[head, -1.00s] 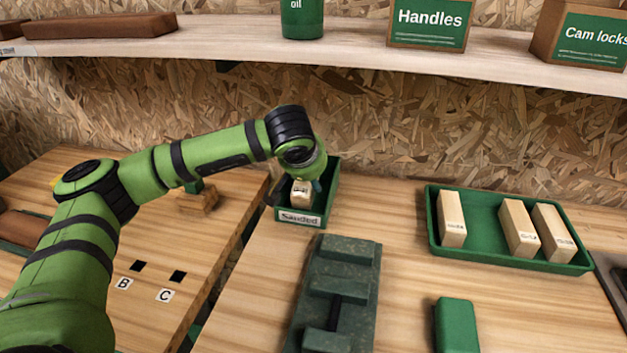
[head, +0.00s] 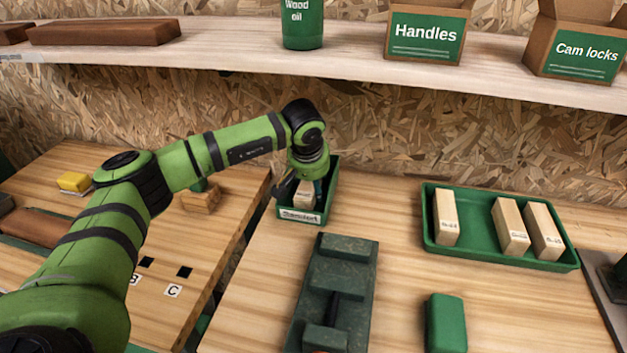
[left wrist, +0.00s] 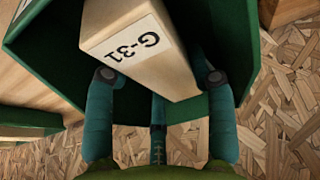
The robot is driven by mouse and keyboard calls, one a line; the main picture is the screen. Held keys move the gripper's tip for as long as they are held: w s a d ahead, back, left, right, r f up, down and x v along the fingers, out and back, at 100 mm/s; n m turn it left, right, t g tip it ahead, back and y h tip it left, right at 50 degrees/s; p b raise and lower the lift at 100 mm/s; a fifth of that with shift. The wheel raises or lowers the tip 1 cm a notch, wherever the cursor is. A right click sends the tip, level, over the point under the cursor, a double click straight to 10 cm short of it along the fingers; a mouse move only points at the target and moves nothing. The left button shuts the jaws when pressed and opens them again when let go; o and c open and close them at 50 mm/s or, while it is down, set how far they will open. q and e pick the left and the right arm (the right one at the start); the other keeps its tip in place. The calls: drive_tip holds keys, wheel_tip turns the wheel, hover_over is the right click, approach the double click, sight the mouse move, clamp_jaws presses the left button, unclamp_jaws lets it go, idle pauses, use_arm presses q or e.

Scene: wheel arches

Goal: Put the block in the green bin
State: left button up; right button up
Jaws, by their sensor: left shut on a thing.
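The green bin (head: 330,200), with a label reading "Sanded" on its front, stands at the back of the right bench. A pale wooden block (head: 303,194) is inside the bin's walls. My left gripper (head: 311,186) reaches down over the bin and is shut on the block. In the left wrist view the block (left wrist: 150,60) carries a white label "G-31" and lies tilted between the teal fingers (left wrist: 160,80), with dark green bin walls (left wrist: 45,60) around it. Whether the block touches the bin floor is hidden. My right gripper is not in view.
A green tray (head: 480,254) with 3 pale blocks stands at the right. A dark green stepped fixture (head: 340,275) lies in front of the bin, with a green block-shaped item (head: 446,322) nearby. The shelf (head: 350,65) with boxes runs above.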

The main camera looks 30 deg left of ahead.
sight(311, 187)
use_arm(q)
drive_tip(key=shift+f, duration=0.1)
drive_tip(key=o, duration=1)
drive_tip(key=shift+o, duration=0.2)
drive_tip(key=shift+r, duration=0.2)
drive_tip(key=shift+s+r, duration=0.1)
drive_tip(key=shift+r, duration=0.15)
drive_tip(key=v, duration=0.2)
drive_tip(key=b+v, duration=0.1)
drive_tip(key=v, duration=0.1)
drive_tip(key=shift+s+d+r, duration=0.1)
drive_tip(key=shift+s+d, duration=0.05)
drive_tip(key=shift+s, duration=0.25)
drive_tip(key=s+d+b, duration=0.1)
drive_tip(key=s, duration=0.2)
drive_tip(key=s+d+b, duration=0.1)
drive_tip(key=s, duration=0.3)
drive_tip(key=s+b, duration=0.1)
drive_tip(key=s, duration=0.3)
drive_tip(key=shift+d, duration=0.4)
